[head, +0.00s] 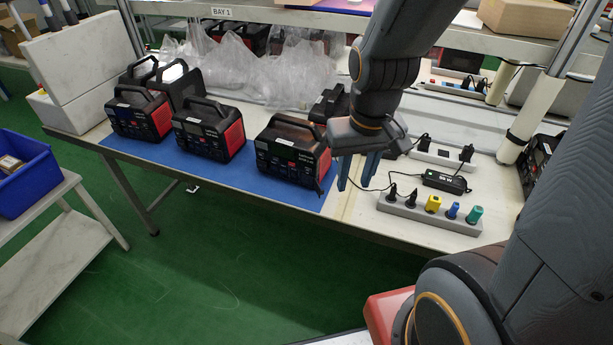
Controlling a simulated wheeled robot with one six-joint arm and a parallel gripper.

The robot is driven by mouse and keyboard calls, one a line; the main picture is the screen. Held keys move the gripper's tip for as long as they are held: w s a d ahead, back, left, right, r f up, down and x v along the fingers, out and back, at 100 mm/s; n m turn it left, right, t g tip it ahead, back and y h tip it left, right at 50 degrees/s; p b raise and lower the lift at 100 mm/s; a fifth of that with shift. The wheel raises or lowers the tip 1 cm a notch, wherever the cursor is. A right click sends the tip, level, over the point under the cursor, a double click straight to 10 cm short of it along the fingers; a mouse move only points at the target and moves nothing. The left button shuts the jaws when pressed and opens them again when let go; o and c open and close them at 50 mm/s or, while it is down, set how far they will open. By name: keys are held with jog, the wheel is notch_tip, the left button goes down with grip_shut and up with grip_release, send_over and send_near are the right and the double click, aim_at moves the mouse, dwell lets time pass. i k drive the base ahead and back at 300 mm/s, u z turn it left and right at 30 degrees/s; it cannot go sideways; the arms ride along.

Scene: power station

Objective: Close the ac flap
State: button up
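Several black and red power stations with top handles stand on the blue mat (190,168). The nearest to my gripper is the right front power station (285,155), with its panel facing the front edge. My gripper (356,184) points down just right of this unit, above the bench by the mat's right end. Its two blue fingers are apart, with nothing visible between them. My arm partly hides another power station (328,104) behind.
A grey power strip (428,212) with several coloured plugs lies right of my gripper. A black adapter (446,182) and cables lie behind it. Clear plastic bags (250,65) fill the back of the bench. A blue bin (22,172) stands on the left cart. The green floor in front is clear.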

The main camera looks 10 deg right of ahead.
aim_at(318, 190)
jog(key=u, duration=1.65)
jog(key=k, duration=1.85)
jog(key=z, duration=0.75)
jog(key=k, duration=0.4)
jog(key=u, duration=0.45)
jog(key=i, duration=1.25)
jog(key=z, duration=0.1)
